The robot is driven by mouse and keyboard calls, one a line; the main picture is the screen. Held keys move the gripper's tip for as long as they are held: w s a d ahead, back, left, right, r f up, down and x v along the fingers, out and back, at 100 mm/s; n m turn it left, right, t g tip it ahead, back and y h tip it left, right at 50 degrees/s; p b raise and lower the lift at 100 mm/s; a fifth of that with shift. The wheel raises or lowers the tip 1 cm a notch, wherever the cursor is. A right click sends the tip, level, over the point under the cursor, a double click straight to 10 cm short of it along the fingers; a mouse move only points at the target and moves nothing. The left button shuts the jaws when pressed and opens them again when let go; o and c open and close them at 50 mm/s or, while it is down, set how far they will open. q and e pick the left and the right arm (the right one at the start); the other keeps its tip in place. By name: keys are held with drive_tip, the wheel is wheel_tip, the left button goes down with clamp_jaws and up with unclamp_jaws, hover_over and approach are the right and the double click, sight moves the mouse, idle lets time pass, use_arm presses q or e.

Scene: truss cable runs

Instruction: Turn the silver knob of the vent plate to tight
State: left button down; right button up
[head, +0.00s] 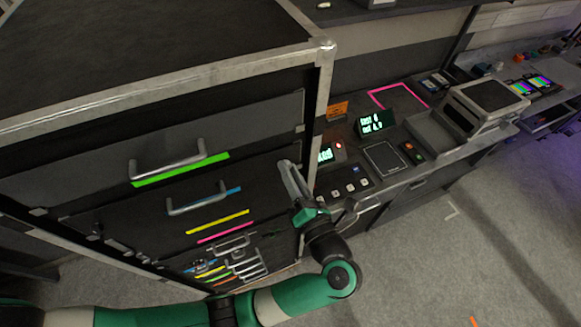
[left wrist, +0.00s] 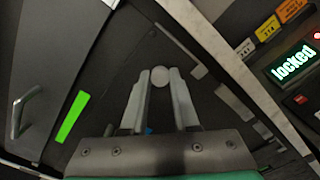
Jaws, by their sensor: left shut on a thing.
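A round, pale silver knob (left wrist: 160,76) sits between the tips of my left gripper (left wrist: 161,82) in the left wrist view. The two fingers are closed against its sides. In the head view my left gripper (head: 286,166) reaches up to the dark cabinet front near its right corner post, and its fingers hide the knob there. The vent plate does not stand out from the dark front around the knob. No mark showing how far the knob is turned can be made out. My right gripper is in neither view.
The cabinet's drawers have bar handles (head: 168,160) and coloured strips (head: 180,170). A pale metal corner post (head: 323,90) stands close to my left gripper. To the right is a console with a screen reading "locked" (left wrist: 294,62). Open floor (head: 450,255) lies at the lower right.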

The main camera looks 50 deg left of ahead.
use_arm(q)
drive_tip(key=shift+m+p, duration=3.9)
drive_tip(key=shift+m, duration=2.1)
drive_tip(key=c, duration=0.7)
unclamp_jaws()
drive_tip(key=shift+f, duration=0.1)
drive_tip(key=shift+o, duration=0.2)
